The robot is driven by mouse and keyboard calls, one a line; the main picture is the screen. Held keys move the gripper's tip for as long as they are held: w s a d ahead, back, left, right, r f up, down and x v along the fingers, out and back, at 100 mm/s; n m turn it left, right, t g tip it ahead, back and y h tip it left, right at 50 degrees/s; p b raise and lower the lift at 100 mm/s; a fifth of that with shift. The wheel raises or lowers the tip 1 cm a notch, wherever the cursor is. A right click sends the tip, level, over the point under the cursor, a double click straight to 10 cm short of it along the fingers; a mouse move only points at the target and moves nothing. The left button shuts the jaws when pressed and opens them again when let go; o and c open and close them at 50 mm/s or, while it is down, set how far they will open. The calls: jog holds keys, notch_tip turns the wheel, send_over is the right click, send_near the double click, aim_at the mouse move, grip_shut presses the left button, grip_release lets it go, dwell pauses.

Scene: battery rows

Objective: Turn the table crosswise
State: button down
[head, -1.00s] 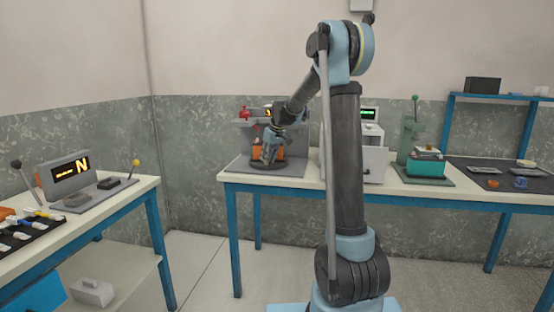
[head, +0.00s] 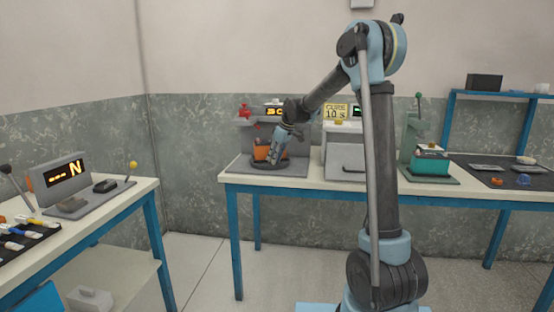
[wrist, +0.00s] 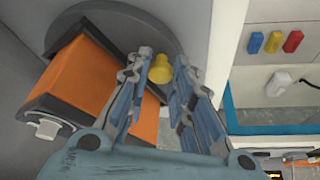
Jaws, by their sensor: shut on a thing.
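The table is a dark grey round turntable (head: 258,167) on the grey machine at the left of the back bench. It also shows in the wrist view (wrist: 185,22). An orange block in a dark cradle (wrist: 78,78) sits on it, lying slantwise in the wrist view; the block also shows in the head view (head: 261,153). A yellow knob (wrist: 160,70) stands near the turntable's edge, right of the block. My gripper (wrist: 158,66) is shut on this knob, one finger on each side. In the head view my gripper (head: 274,157) partly hides the turntable.
The grey machine with a red part (head: 245,111) rises behind the turntable. A white machine with a "CURE 10 s" sign (head: 336,111) stands close on the right. A green press (head: 412,140) is farther right. A side bench (head: 118,198) is at left.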

jog(key=c, duration=1.4)
grip_release()
jog(key=shift+w, duration=0.1)
jog(key=shift+o, duration=0.2)
jog(key=shift+r, duration=0.1)
jog(key=v, duration=1.1)
jog(key=shift+d+r, duration=0.2)
jog(key=shift+r, duration=0.15)
jog(key=shift+c, duration=0.2)
